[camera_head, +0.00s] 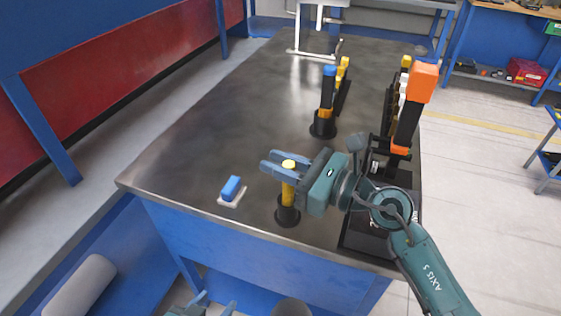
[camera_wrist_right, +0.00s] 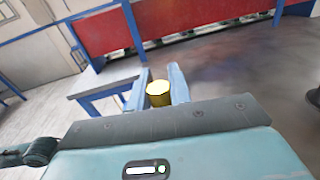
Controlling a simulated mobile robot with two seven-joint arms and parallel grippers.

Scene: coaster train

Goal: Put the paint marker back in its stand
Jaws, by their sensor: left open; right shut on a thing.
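The marker is upright. Its lower end meets a round black stand (camera_head: 288,217) near the front edge of the table; whether it is fully seated I cannot tell. In the right wrist view the yellow cap (camera_wrist_right: 158,92) shows between the two blue fingers (camera_wrist_right: 159,97), and the stand is hidden. My left gripper (camera_head: 202,304) is open and empty at the bottom edge of the head view, partly cut off.
A blue block-like eraser (camera_head: 231,188) lies left of the stand. A black holder (camera_head: 323,125) with a blue-topped piece stands farther back. A tall orange-topped black piece (camera_head: 409,115) and a dark tray (camera_head: 372,236) are at the right. The table's left-middle surface is clear.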

